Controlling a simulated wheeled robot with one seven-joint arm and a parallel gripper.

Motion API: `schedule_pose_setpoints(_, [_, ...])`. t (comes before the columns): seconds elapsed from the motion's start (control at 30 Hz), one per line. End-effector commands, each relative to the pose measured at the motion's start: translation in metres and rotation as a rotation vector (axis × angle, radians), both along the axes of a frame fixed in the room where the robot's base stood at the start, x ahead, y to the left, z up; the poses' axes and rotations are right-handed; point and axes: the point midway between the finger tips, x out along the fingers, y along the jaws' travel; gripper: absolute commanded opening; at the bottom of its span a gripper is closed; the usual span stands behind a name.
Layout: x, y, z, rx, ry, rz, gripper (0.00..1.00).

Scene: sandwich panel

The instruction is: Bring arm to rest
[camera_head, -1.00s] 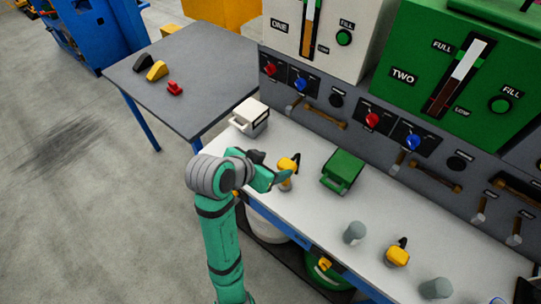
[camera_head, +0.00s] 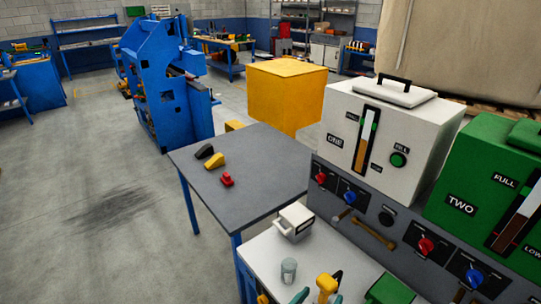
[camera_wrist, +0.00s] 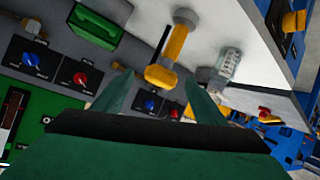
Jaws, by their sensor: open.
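My gripper (camera_head: 319,298) shows only as two teal fingertips at the bottom edge of the head view, near a yellow tool (camera_head: 326,285) on the bench. The wrist view shows the fingers (camera_wrist: 158,98) spread with nothing held between them. The yellow tool (camera_wrist: 163,68) appears beyond the fingertips there. Most of my arm is out of the head view.
Machine panels with red and blue knobs stand behind. A grey table (camera_head: 255,180) with small blocks is at the left. Open floor lies left.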

Motion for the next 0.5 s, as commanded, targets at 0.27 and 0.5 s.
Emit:
schedule_pose_setpoints(0.27, [-0.045,0.021,-0.047,-0.06,-0.003,0.227,0.66])
schedule_pose_setpoints(0.5, [-0.1,0.053,-0.076,-0.037,-0.033,0.393,0.66])
